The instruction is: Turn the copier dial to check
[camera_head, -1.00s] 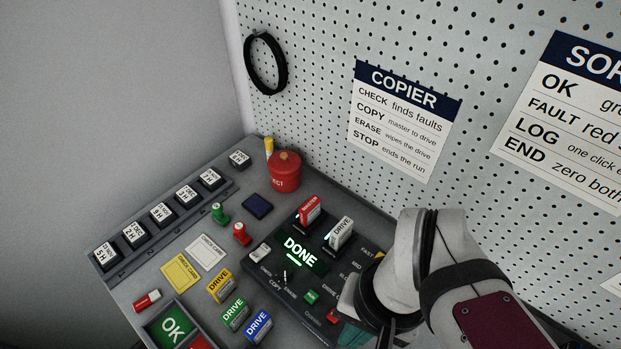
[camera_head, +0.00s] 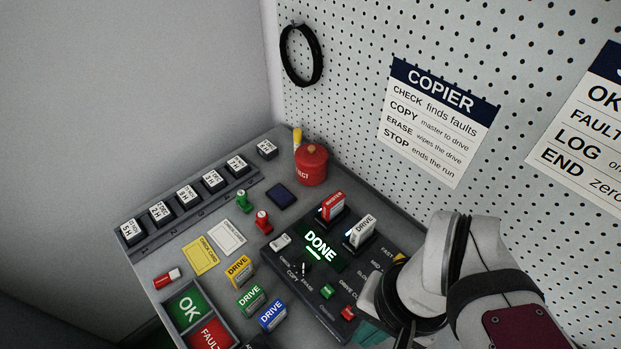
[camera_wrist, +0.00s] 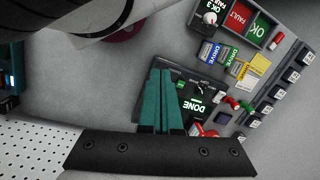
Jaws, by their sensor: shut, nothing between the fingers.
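The copier (camera_head: 318,300) is a dark panel on the bench, with a green-lit DONE display (camera_head: 320,246). Its small dial (camera_head: 303,269) is dark with a pale mark, beside the labels CHECK, COPY and ERASE. Which label it points at is too small to tell. A red master (camera_head: 333,205) and a white drive (camera_head: 361,230) stand in the copier's slots. My gripper (camera_head: 369,333) has teal fingers, is shut and empty, and is at the copier's right front, apart from the dial. In the wrist view its closed fingers (camera_wrist: 161,74) show beside the copier panel.
Yellow, green and blue drives (camera_head: 240,269) stand left of the copier. An OK/FAULT tray (camera_head: 168,306) is at front left. A red reject can (camera_head: 311,166) stands behind, and a row of labelled blocks (camera_head: 188,196) runs along the left edge. A COPIER sign (camera_head: 440,120) hangs on the pegboard.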

